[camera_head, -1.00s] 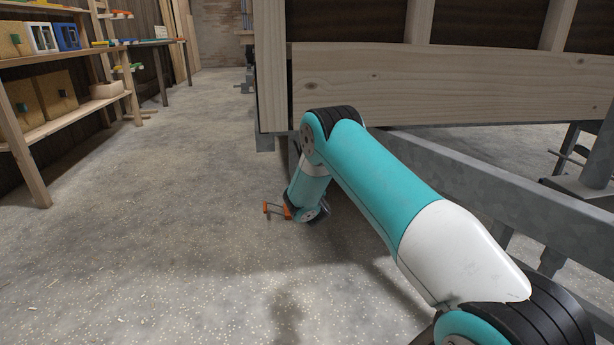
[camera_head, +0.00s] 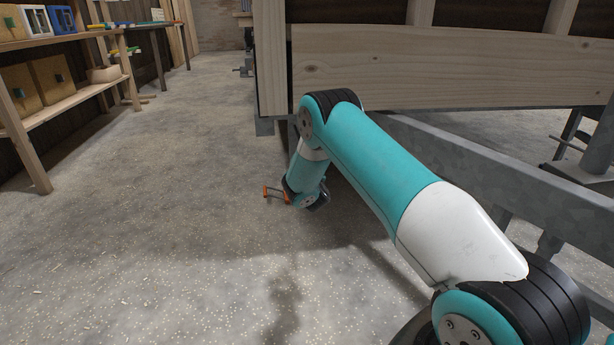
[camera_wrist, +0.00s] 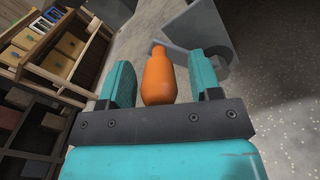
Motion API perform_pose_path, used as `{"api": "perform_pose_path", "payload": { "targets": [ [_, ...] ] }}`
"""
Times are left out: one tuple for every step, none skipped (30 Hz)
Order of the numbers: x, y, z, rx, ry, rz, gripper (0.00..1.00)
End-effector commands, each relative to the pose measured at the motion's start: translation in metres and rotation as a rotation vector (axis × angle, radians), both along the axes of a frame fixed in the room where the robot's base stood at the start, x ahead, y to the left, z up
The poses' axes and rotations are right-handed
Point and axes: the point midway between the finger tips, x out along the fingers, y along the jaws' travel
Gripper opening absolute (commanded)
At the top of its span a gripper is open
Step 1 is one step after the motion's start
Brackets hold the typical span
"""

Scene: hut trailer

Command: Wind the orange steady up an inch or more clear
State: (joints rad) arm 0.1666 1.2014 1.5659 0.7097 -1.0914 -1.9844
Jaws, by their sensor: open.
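An orange, bottle-shaped crank grip (camera_wrist: 158,80) stands between the two teal fingers of my gripper (camera_wrist: 165,63) in the wrist view. The fingers are open, with a gap showing on each side of the grip. A grey crank arm (camera_wrist: 190,54) runs right from behind the grip's far end. In the head view a small orange part (camera_head: 275,193) shows low above the floor, just left of my wrist. My arm hides most of what is around it, and the steady's foot cannot be made out.
The trailer's wooden side (camera_head: 440,75) and grey frame rail (camera_head: 480,175) lie above and right of my arm. Wooden shelves (camera_head: 65,104) with boxes stand at the left. The concrete floor (camera_head: 150,240) between is clear.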

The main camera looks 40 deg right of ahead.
Motion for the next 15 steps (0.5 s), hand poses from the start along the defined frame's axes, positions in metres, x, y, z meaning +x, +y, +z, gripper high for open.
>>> {"api": "perform_pose_path", "payload": {
  "targets": [
    [-0.003,0.003,0.0,0.001,0.002,0.001,0.58],
    [-0.006,0.004,0.0,0.0,0.002,0.001,0.58],
    [-0.01,0.007,-0.001,0.0,0.003,0.001,0.58],
    [-0.014,0.009,0.0,-0.001,0.003,0.002,0.58],
    [-0.018,0.011,0.0,-0.001,0.004,0.003,0.58],
    [-0.024,0.014,0.0,-0.002,0.004,0.006,0.58],
    [-0.028,0.016,-0.002,-0.002,0.005,0.004,0.58],
    [-0.032,0.018,-0.002,-0.002,0.005,0.003,0.58],
    [-0.037,0.02,-0.003,-0.002,0.005,0.003,0.58],
    [-0.041,0.022,-0.002,-0.002,0.005,0.003,0.58],
    [-0.045,0.024,-0.002,-0.003,0.005,0.004,0.58],
    [-0.05,0.028,-0.002,-0.003,0.005,0.007,0.58],
    [-0.054,0.029,-0.003,-0.004,0.006,0.004,0.58],
    [-0.058,0.03,-0.004,-0.003,0.007,0.003,0.58],
    [-0.063,0.033,-0.004,-0.002,0.007,0.002,0.58]
  ]
}}
